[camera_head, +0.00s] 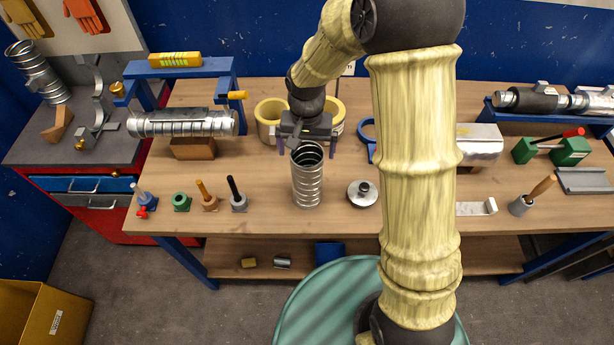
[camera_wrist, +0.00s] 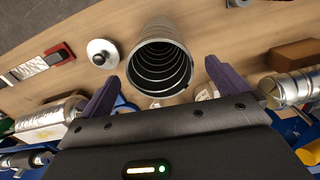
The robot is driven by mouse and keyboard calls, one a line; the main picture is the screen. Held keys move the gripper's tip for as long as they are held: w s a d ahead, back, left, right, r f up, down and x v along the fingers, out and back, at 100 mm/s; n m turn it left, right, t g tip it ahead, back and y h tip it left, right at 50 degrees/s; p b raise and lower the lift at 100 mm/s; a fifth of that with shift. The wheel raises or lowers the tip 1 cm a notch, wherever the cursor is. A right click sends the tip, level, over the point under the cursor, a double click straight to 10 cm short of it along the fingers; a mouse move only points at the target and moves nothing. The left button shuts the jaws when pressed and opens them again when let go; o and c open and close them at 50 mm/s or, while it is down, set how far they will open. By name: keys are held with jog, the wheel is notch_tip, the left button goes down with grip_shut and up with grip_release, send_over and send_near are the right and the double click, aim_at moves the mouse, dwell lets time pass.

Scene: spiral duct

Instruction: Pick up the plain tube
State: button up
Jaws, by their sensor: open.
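An upright silver spiral-ribbed tube (camera_head: 307,183) stands on the workbench, open end up; I take it as the plain tube. In the wrist view the tube (camera_wrist: 160,65) shows its dark ribbed inside, just beyond and between the two purple fingers. My gripper (camera_head: 308,146) is open and empty, at the far side of the tube near its top rim. In the wrist view the gripper (camera_wrist: 163,78) has a finger on each side of the tube, and I cannot tell whether either touches. Another silver tube (camera_head: 180,124) lies on a wooden block under a blue frame.
Yellow rings (camera_head: 270,112) stand behind the gripper. A round metal cap (camera_head: 362,193) lies right of the tube. Several small tools, including a black-handled one (camera_head: 237,195), stand to its left. The bench (camera_head: 270,210) is clear around the tube. My arm hides part of the bench.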

aim_at(307, 159)
notch_tip(307, 159, down, 5)
jog(key=p, duration=0.2)
jog(key=shift+w+p, duration=0.15)
jog(key=shift+p, duration=0.15)
dwell(0.3)
jog(key=c, duration=1.5)
jog(key=shift+r, duration=0.1)
notch_tip(307, 159, up, 10)
jog(key=b, duration=0.3)
